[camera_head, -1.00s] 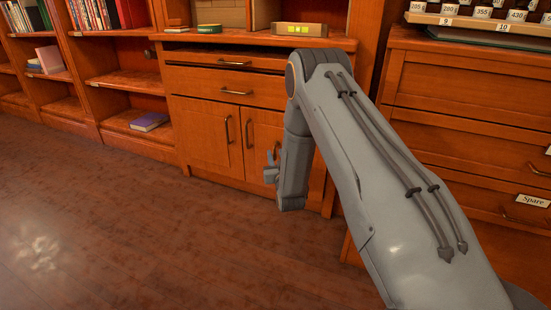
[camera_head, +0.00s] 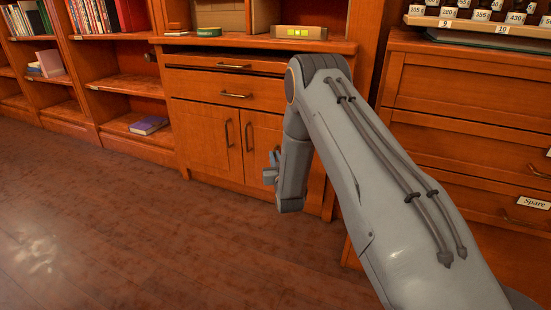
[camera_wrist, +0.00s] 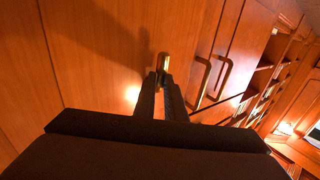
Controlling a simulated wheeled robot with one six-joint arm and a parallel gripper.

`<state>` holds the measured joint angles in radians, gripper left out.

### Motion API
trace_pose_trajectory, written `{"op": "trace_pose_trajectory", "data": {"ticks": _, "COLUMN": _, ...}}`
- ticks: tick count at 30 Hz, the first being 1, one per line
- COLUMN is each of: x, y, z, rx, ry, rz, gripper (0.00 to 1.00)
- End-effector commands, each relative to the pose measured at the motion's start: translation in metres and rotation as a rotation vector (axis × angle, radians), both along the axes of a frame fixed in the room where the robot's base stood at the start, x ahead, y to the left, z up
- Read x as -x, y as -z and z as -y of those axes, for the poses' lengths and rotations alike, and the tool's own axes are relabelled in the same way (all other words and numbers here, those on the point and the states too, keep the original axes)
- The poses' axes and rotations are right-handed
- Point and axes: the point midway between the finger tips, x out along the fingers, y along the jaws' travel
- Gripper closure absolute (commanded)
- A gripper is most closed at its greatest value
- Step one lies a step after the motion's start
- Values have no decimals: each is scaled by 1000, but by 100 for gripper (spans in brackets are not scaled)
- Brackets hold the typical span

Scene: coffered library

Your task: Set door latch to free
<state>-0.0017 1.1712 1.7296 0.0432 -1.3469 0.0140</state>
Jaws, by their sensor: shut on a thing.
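The door latch (camera_wrist: 163,62) shows in the wrist view as a small brass piece on an orange-brown wooden cabinet front. My gripper (camera_wrist: 161,82) is shut on it, one dark finger on each side. The fingertips hide its lower part, and I cannot read which setting it is in. In the head view my gripper (camera_head: 270,168) is at the right part of the lower cabinet doors (camera_head: 212,133), partly hidden by my own arm. The latch cannot be made out there.
Two curved door handles (camera_wrist: 222,77) lie right of the latch in the wrist view. A drawer (camera_head: 232,90) is above the doors. A drawer cabinet (camera_head: 460,115) stands at right, open shelves (camera_head: 130,80) at left. The floor in front is clear.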

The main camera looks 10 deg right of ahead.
Motion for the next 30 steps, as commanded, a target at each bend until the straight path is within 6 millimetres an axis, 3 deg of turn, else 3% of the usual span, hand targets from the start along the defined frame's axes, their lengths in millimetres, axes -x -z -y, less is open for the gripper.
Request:
{"op": "trace_pose_trajectory", "data": {"ticks": 11, "x": -1, "y": 3, "z": -3, "rx": -75, "ry": -3, "rz": 53, "gripper": 100}}
{"op": "trace_pose_trajectory", "data": {"ticks": 30, "x": -8, "y": 5, "z": -16, "rx": -539, "ry": -6, "rz": 389, "gripper": 100}}
